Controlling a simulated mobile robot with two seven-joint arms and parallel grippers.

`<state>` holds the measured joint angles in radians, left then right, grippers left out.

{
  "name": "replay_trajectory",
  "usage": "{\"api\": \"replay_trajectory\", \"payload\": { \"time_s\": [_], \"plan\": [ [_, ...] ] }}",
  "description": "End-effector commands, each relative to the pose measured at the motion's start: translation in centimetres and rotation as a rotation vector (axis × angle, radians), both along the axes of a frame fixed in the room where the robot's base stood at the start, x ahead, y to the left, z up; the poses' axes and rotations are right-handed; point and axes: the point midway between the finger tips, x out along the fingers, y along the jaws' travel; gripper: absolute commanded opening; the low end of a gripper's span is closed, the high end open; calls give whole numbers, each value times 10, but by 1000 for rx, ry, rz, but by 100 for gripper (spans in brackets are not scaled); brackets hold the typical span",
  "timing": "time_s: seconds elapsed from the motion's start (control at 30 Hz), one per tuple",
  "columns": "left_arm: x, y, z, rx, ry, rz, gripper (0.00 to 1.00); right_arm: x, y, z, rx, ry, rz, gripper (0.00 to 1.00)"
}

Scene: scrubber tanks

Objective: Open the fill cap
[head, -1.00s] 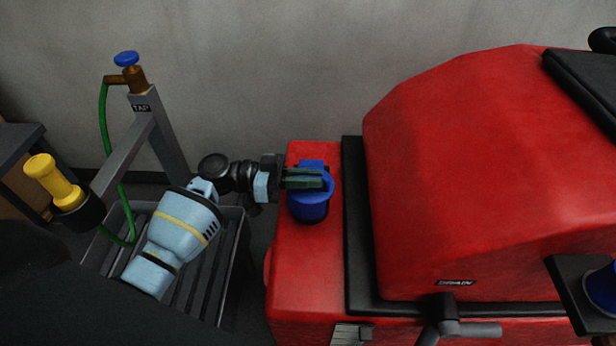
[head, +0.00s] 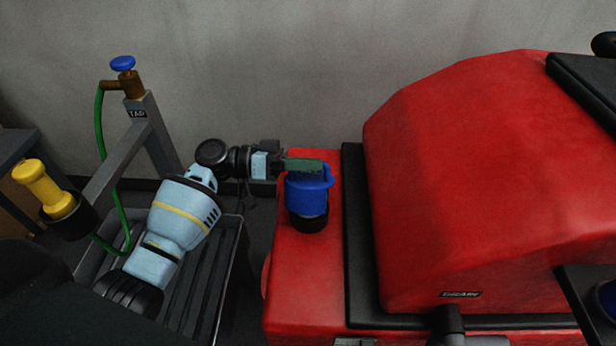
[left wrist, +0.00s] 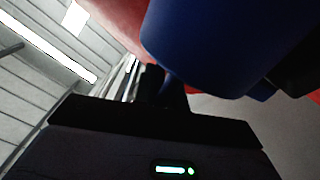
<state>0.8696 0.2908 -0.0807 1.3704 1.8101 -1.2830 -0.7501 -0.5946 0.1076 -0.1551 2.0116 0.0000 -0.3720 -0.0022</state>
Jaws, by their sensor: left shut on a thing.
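The blue fill cap (head: 307,199) is at the left end of the red scrubber tank (head: 450,190). A black collar (head: 308,222) shows below the cap. I cannot tell whether the cap is clear of this collar. My left gripper (head: 303,165) reaches in from the left and is shut on the upper part of the cap; its dark green fingers cover some of it. In the left wrist view, the blue cap (left wrist: 225,45) fills the upper right, close to the camera. The exact grip is hidden there. My right gripper is not in view.
To the left, a grey stand labelled TAP (head: 137,113) carries a blue-knobbed tap (head: 123,64) and a green hose (head: 101,140). A yellow-handled item (head: 43,188) is nearby. The wall is close behind. A black edge (head: 355,230) runs beside the cap.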

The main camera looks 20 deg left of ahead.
Motion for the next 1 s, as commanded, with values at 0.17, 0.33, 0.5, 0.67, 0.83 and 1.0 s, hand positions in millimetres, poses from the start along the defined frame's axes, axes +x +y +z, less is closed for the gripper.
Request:
{"api": "replay_trajectory", "payload": {
  "time_s": [0.17,0.33,0.5,0.67,0.83,1.0],
  "plan": [
    [18,5,7,-49,163,2,0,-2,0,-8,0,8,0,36],
    [35,10,11,-94,317,1,0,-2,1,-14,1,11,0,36],
    [52,15,13,-139,472,1,0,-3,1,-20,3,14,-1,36],
    [67,19,12,-178,605,1,0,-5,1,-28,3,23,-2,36],
    [80,23,10,-212,725,1,0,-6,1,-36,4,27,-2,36],
    [89,26,7,-236,811,1,0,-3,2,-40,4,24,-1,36]
  ]
}}
